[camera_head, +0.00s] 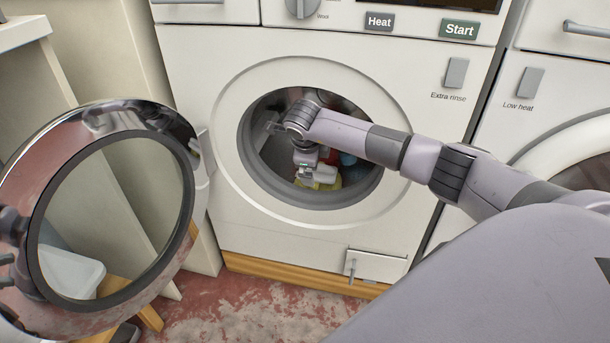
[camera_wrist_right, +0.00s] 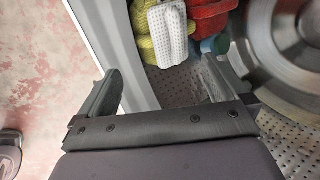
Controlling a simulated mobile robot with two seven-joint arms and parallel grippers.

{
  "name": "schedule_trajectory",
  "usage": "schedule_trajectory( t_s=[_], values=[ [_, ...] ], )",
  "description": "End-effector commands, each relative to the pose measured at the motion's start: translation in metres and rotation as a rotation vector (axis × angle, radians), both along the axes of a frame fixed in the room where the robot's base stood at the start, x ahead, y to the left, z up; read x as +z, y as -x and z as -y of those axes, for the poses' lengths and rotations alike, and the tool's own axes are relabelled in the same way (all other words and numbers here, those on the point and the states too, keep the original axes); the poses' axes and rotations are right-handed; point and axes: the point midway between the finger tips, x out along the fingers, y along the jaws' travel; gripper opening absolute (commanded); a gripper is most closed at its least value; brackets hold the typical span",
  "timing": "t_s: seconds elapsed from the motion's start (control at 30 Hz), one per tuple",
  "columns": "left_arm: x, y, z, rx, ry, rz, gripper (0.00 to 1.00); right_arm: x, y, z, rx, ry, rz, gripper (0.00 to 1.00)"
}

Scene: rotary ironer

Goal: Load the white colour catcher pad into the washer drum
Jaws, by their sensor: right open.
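The white colour catcher pad (camera_wrist_right: 168,32), dimpled and folded-looking, lies on the yellow-green cloth in the right wrist view, beyond my fingertips. My right gripper (camera_wrist_right: 162,88) is open, with nothing between its fingers and a gap between them and the pad. In the head view, my right arm reaches through the round opening of the washer drum (camera_head: 270,165), and the right gripper (camera_head: 312,178) is inside, over the laundry. The arm hides part of the drum, and I cannot pick out the pad clearly there. My left gripper is not in view.
The washer door (camera_head: 45,185) stands swung open at the left. Red cloth (camera_wrist_right: 205,15) and a teal item (camera_wrist_right: 215,45) lie beside the pad. The drum wall (camera_wrist_right: 295,130) is close on the right. A second machine (camera_head: 550,90) stands at the right.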

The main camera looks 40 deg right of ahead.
Motion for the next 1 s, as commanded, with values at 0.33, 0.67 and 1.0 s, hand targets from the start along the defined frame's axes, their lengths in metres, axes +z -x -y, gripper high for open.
schedule_trajectory(
  t_s=[0.33,0.67,1.0],
  values=[
    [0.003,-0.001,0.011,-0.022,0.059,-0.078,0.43,0.001,0.037,-0.043,0.003,0.000,-0.001,1.00],
    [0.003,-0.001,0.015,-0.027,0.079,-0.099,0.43,0.000,0.052,-0.060,0.000,-0.001,-0.001,1.00],
    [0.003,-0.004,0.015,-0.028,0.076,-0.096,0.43,-0.001,0.052,-0.060,-0.001,0.000,0.000,1.00]
  ],
)
